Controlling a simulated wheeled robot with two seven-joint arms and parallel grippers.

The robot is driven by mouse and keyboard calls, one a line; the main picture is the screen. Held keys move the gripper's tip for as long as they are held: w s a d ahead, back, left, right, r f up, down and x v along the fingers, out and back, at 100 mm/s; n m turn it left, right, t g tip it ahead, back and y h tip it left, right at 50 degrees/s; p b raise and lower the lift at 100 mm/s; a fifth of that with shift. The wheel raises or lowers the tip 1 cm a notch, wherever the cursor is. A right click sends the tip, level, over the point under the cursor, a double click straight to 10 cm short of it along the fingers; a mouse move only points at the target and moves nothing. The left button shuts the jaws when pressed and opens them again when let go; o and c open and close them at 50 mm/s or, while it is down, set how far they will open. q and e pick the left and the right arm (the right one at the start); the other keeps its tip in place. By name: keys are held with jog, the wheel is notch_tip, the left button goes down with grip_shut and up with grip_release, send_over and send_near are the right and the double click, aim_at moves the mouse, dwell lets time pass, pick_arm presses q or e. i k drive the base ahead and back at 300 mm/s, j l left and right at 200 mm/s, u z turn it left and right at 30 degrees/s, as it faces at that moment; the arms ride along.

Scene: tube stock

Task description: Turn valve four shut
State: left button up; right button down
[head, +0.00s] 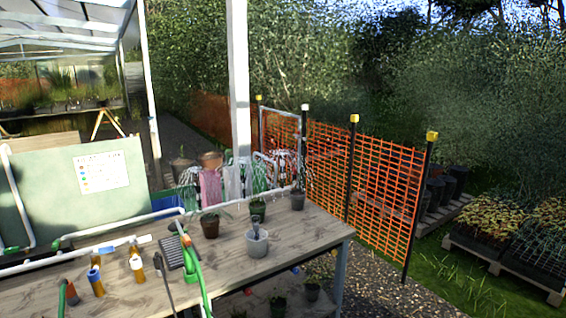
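A white pipe (30,264) runs along the workbench (230,288) at the left, with a blue piece (105,250) on it. A green-and-red fitting (69,292) stands at the bench's front left. Small amber pieces with blue or white tops (97,281) stand near the pipe. No readable number marks a valve, so I cannot tell which is valve four or how its handle is set. A sheet with coloured dots (102,171) is on the green board (60,195); its writing is too small to read. Neither of my grippers is in view.

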aim_at(55, 245)
jog(key=i+j+u, duration=0.25)
jog(key=j, duration=0.15)
jog(key=j+u, duration=0.3)
jog(key=j, duration=0.15)
jog(key=i+j+u, duration=0.55)
jog(key=k+j, duration=0.05)
jog(key=j, duration=0.05)
